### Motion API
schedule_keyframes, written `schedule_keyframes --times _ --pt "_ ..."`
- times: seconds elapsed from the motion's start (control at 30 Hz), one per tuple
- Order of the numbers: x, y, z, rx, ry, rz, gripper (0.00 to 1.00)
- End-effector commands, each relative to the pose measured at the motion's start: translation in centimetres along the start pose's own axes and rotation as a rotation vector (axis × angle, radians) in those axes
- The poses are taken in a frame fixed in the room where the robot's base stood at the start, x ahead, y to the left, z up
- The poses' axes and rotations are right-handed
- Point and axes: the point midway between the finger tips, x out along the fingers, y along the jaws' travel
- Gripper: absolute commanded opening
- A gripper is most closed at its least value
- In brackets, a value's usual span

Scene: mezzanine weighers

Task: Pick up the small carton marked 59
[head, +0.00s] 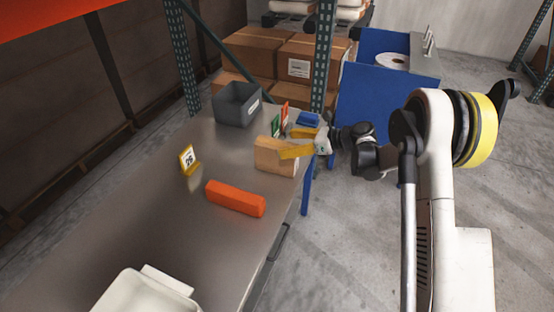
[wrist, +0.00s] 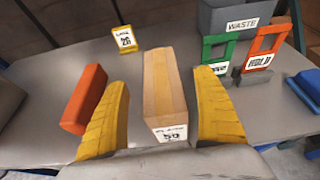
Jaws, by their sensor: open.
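The small carton (head: 272,157) is a tan box standing on the metal table, near its right edge. In the wrist view the carton (wrist: 164,88) has a white label on its near end; the number looks like 59 but is small and blurred. My gripper (head: 286,143) reaches in from the right with its yellow fingers apart. In the wrist view my gripper (wrist: 160,78) is open, with one finger on each side of the carton. A narrow gap shows at the left finger; contact on the right is hard to tell.
An orange-red block (head: 235,198) lies left of the carton. A yellow number sign (head: 188,160) stands farther left. A white tray (head: 145,292) is in front.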

Motion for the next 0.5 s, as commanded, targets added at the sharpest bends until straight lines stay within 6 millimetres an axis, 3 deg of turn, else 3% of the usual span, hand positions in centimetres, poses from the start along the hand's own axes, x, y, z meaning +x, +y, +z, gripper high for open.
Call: schedule_keyframes --times 0.3,0.5 --pt "4.5 0.0 -0.5 0.0 0.0 0.0 0.79" --pt "4.7 -0.1 -0.2 0.001 0.0 -0.001 0.79"
